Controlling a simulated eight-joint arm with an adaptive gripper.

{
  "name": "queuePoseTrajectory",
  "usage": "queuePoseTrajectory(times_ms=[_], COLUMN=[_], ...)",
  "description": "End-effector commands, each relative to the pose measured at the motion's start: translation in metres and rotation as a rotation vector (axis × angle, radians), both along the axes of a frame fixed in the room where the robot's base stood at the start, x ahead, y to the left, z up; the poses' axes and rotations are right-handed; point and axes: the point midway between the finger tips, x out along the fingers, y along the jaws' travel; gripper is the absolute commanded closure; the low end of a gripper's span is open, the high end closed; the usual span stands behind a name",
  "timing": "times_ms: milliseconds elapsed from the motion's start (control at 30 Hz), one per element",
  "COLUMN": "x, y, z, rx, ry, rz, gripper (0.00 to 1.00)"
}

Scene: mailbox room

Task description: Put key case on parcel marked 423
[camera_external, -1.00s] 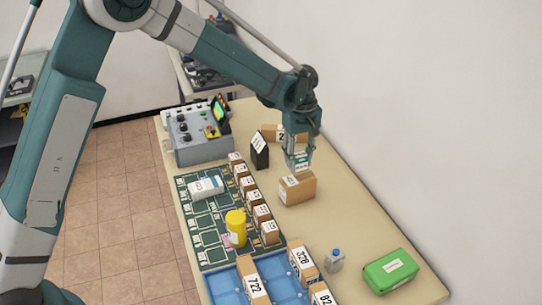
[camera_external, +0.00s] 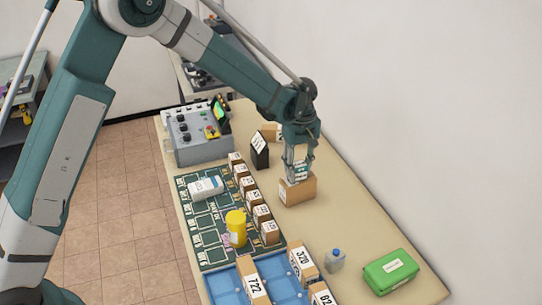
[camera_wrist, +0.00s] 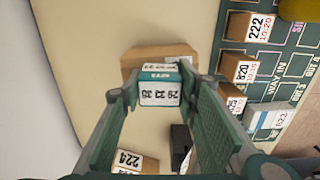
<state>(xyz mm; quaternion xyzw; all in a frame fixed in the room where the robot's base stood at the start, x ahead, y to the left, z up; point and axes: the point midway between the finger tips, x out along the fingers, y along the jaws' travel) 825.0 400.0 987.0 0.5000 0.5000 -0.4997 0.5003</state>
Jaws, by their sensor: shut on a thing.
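My gripper (camera_external: 298,172) is shut on the key case (camera_wrist: 160,94), a small white and teal box with a "KEYS" label and numbers. The case is between the fingertips (camera_wrist: 163,88) in the wrist view. It is directly over a brown parcel (camera_external: 298,192), low at its top face. I cannot tell whether the case touches the parcel. In the wrist view the parcel (camera_wrist: 145,54) shows behind the case, with its white label partly hidden; I cannot read its number in full.
A parcel marked 224 (camera_wrist: 128,163) and a black box (camera_external: 260,153) stand behind. A row of small parcels (camera_external: 253,198) and a yellow cylinder (camera_external: 236,228) stand to the left. A green box (camera_external: 390,272) and a small bottle (camera_external: 335,260) stand in front. The table right of the parcel is clear.

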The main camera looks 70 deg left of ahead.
Motion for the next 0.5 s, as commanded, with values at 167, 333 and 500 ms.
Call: queuePoseTrajectory(times_ms=[167, 333, 500], x=[0.0001, 0.0002, 0.0002], y=[0.0001, 0.0001, 0.0001], z=[-0.0001, -0.0042, -0.0028], rx=[0.0, 0.0, 0.0], ry=[0.0, 0.0, 0.0], rz=[0.0, 0.0, 0.0], gripper=[0.82, 0.82, 0.54])
